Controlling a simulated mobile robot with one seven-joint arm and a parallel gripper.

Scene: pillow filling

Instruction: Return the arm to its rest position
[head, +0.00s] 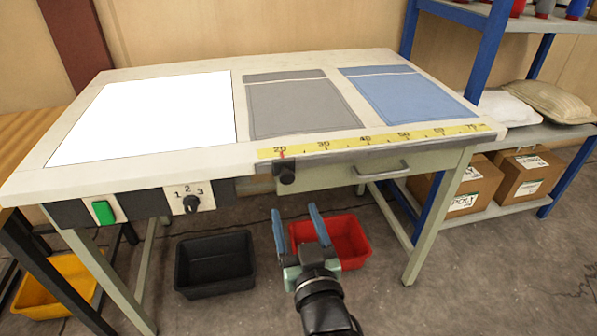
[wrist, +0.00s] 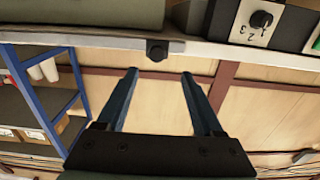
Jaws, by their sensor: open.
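My gripper (head: 300,226) is open and empty, with its two blue fingers apart. In the head view it hangs in front of the table, below the front edge, and covers part of the red bin. In the wrist view the open fingers (wrist: 160,76) point toward the underside of the table front, with a black knob (wrist: 157,50) beyond them. Nothing is between the fingers.
The table (head: 215,180) carries a white panel (head: 150,118), a grey cover (head: 298,105) and a blue cover (head: 405,95). A black bin (head: 214,264), a red bin (head: 345,240) and a yellow bin (head: 45,298) are on the floor. A shelf (head: 520,137) stands at right.

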